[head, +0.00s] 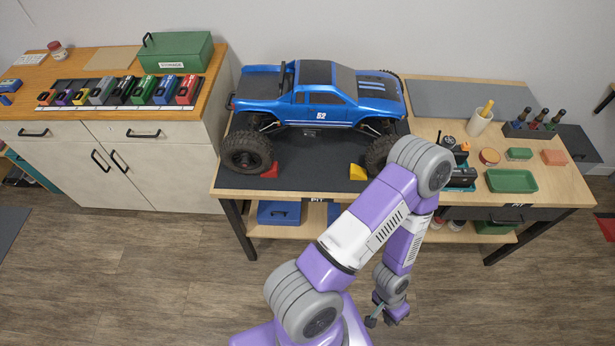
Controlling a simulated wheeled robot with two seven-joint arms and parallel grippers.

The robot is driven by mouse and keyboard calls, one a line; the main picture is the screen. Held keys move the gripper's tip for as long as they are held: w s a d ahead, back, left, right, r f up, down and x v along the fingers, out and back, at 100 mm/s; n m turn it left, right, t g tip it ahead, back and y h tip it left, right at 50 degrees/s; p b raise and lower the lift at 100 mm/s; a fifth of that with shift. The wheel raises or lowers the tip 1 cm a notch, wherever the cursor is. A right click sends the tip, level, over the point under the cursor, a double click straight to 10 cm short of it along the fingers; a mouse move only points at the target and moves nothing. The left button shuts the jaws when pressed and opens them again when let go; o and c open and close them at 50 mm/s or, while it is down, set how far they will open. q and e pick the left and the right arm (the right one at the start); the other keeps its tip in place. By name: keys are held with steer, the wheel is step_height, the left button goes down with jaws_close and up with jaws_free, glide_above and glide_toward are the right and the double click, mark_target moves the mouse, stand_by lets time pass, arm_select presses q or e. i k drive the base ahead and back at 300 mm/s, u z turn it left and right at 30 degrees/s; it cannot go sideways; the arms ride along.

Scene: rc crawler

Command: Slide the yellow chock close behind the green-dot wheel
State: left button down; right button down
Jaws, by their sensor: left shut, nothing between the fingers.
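The yellow chock (357,172) is a small wedge on the dark mat (312,170), close to the left of the truck's right-hand near wheel (380,152); I cannot tell whether they touch. A red chock (269,170) lies by the left-hand near wheel (247,152). The blue RC truck (330,100) stands on the mat. I cannot make out a green dot on either wheel; my arm partly covers the right-hand one. My left gripper (373,318) is shut and empty, low in front of the bench and away from the chock. My right gripper is out of view.
The pit bench (455,125) holds a cup (480,121), a green tray (512,181) and a bottle rack (531,129) at the right. A cabinet with colored boxes (163,90) stands at the left. The mat between the two chocks is clear.

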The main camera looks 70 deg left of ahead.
mark_target(356, 172)
steer(key=k, duration=0.35)
steer(key=u, duration=0.9)
